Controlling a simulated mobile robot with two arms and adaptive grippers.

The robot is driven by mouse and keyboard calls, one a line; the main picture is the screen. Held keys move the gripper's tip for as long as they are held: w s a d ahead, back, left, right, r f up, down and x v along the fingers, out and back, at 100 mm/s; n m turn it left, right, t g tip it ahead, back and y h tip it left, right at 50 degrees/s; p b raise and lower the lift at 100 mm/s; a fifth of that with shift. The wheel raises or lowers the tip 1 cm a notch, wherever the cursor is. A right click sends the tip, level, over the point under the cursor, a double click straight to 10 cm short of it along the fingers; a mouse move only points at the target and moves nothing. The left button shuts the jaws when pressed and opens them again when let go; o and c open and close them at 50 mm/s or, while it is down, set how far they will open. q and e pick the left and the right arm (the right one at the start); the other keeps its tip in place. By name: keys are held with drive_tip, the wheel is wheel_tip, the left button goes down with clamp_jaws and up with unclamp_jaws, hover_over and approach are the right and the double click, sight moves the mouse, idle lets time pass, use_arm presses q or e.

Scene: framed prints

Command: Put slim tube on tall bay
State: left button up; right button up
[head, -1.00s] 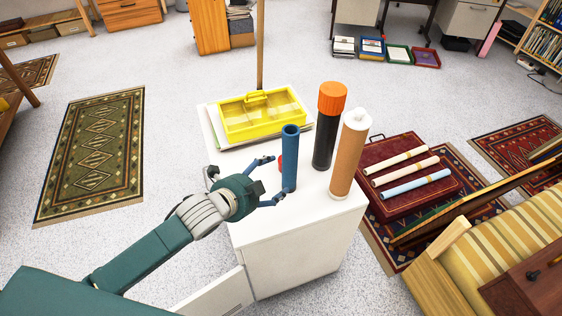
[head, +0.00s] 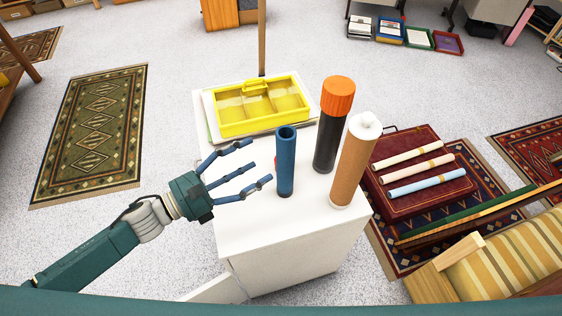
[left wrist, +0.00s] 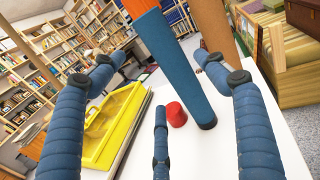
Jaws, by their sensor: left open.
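A slim blue tube (head: 286,165), open at the top, stands upright on a white cabinet top (head: 262,228). My left gripper (head: 258,163) is open just left of it, its fingers spread towards the tube and apparently apart from it. In the left wrist view the blue tube (left wrist: 172,62) stands beyond the spread fingers, with a small red cap (left wrist: 176,114) beside its base. A yellow box (head: 222,128) divided into compartments lies behind the tube; I cannot tell which part is the tall bay. My right gripper is not in view.
A black tube with an orange cap (head: 338,95) and a brown tube with a white cap (head: 353,165) stand close right of the blue tube. Three rolls lie on a dark red case (head: 400,206) beside the cabinet. The front of the cabinet top is bare.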

sight(283, 149)
use_arm(q)
drive_tip(key=x, duration=0.8)
drive_tip(key=shift+d+p, duration=0.3)
drive_tip(key=shift+d, duration=0.1)
drive_tip(key=shift+w+d, duration=0.1)
drive_tip(key=shift+d, duration=0.15)
drive_tip(key=c, duration=1.8)
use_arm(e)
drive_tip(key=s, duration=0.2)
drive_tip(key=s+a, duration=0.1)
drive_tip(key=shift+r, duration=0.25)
use_arm(q)
drive_tip(key=shift+c, duration=0.2)
